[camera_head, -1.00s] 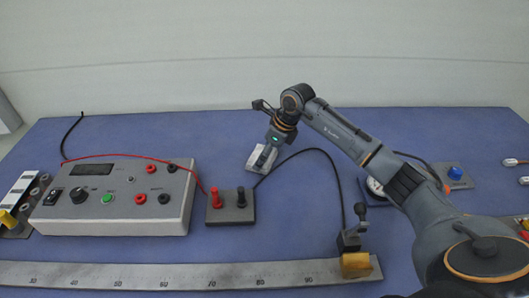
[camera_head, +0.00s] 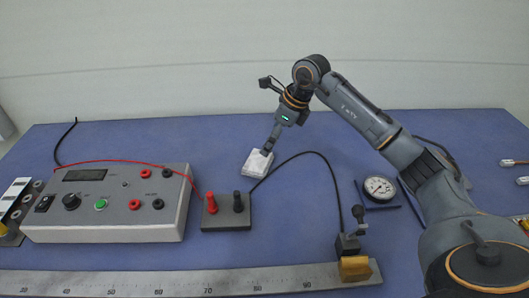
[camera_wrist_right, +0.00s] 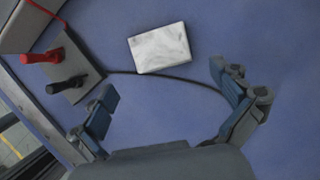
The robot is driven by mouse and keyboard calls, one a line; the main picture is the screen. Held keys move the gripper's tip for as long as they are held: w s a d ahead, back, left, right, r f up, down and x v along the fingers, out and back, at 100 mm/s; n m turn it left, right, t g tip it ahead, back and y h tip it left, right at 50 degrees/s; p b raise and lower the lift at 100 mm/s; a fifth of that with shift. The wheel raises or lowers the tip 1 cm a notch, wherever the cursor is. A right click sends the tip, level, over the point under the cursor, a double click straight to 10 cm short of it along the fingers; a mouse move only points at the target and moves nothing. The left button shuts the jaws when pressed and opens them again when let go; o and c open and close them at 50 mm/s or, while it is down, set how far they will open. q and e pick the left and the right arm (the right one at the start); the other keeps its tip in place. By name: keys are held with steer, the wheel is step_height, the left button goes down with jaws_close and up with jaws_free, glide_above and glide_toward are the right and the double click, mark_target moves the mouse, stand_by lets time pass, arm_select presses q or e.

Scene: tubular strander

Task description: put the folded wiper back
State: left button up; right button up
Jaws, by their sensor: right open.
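The folded wiper is a flat white, lightly marked rectangle (camera_head: 257,163) lying on the blue tabletop, right of the instrument box and just behind the terminal block. In the right wrist view the wiper (camera_wrist_right: 160,47) lies beyond the open fingertips, with a black cable along its near edge. My right gripper (camera_head: 269,148) is above the wiper in the head view, its fingers overlapping the wiper's upper right part. In the wrist view the right gripper (camera_wrist_right: 165,82) has its fingers wide apart and nothing between them. My left gripper is not in view.
A terminal block (camera_head: 227,212) with red and black posts stands close to the wiper, and a black cable runs from it to a clamp (camera_head: 351,243). A metal ruler (camera_head: 180,284) lies along the front. A dial gauge (camera_head: 380,188) sits right. The back table is clear.

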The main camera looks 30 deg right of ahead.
steer(key=v, duration=0.3)
steer(key=shift+r, duration=0.2)
stand_by(0.3)
